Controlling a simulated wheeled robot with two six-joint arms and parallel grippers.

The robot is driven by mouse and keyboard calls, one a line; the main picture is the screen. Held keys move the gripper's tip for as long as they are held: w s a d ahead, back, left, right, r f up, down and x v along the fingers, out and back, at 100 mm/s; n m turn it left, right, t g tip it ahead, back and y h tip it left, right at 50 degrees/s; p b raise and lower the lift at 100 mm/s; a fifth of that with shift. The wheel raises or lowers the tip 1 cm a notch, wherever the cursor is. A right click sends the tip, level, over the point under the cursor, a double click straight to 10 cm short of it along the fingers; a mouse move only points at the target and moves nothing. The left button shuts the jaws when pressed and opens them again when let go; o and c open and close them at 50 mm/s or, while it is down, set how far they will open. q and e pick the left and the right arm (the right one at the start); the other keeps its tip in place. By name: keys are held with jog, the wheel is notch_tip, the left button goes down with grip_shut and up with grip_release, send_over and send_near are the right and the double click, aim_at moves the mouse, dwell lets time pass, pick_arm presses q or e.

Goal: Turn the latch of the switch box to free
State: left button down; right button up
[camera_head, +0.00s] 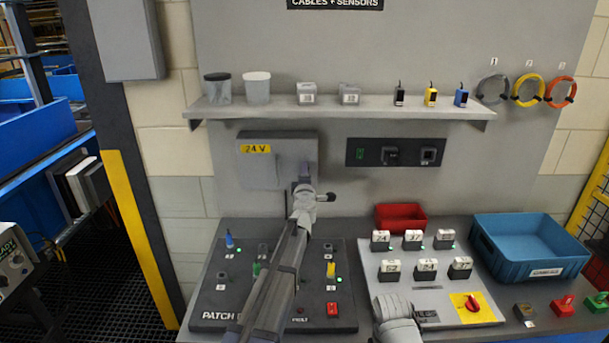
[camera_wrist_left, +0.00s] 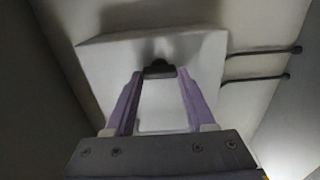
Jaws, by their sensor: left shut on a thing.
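The switch box (camera_head: 268,150) is a grey box with a yellow "24 V" label on the wall panel, below the shelf. Its face fills much of the left wrist view (camera_wrist_left: 205,60). My left gripper (camera_head: 304,172) reaches up to the box's right part. In the left wrist view its two purple fingers are shut on the small dark latch (camera_wrist_left: 158,69) at the box. The latch is hidden behind my gripper in the head view, and I cannot tell its turn angle.
A shelf (camera_head: 340,106) with jars and small parts runs above the box. A dark socket panel (camera_head: 396,152) is to its right. Below are the patch board (camera_head: 215,300), a red bin (camera_head: 400,217) and a blue crate (camera_head: 530,246). Two dark cables (camera_wrist_left: 262,52) leave the box.

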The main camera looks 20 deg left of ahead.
dwell(0.5)
pick_arm(q)
jog(key=shift+c, duration=1.2)
grip_release()
jog(key=shift+s, duration=0.1)
jog(key=v, duration=0.7)
jog(key=shift+s, duration=0.3)
jog(key=shift+d, duration=0.15)
